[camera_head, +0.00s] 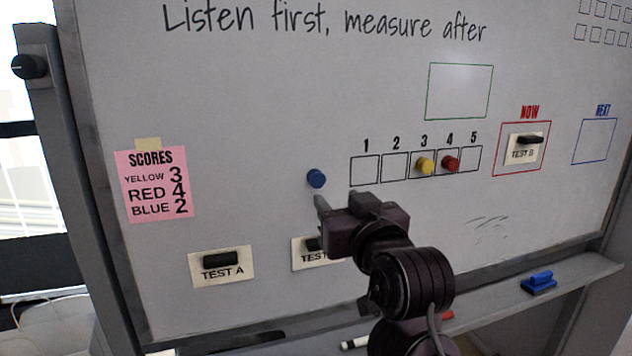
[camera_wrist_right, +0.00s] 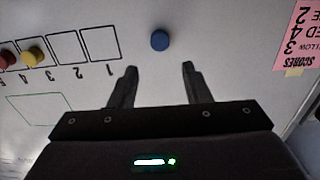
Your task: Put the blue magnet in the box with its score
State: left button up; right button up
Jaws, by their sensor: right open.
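The blue magnet (camera_head: 316,178) is on the whiteboard, left of the numbered row and outside every box. The pink score note (camera_head: 157,181) reads yellow 3, red 4, blue 2. Box 2 (camera_head: 395,167) is empty, as is box 1 (camera_head: 365,171). The yellow magnet (camera_head: 425,165) is in box 3 and the red magnet (camera_head: 450,163) in box 4. My right gripper (camera_head: 341,202) is open and empty, just below the blue magnet. In the right wrist view the blue magnet (camera_wrist_right: 160,40) lies beyond the gap between the open fingertips, apart from them. My left gripper is out of view.
The TEST A card (camera_head: 222,274) is at the lower left. Another card (camera_head: 303,257) is partly hidden by my right gripper. The TEST B card (camera_head: 522,152) is in the red NOW frame. A tray ledge holds a blue eraser (camera_head: 539,283). The board above the row is mostly clear.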

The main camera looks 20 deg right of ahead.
aim_at(319, 180)
jog(key=w, duration=0.8)
jog(key=shift+w+a+b, duration=0.15)
jog(key=shift+b, duration=0.15)
jog(key=shift+w+f, duration=0.1)
jog(key=shift+w, duration=0.6)
jog(key=shift+c, duration=0.3)
jog(key=c, duration=0.6)
jog(key=shift+p, duration=0.6)
jog(key=shift+c, duration=0.3)
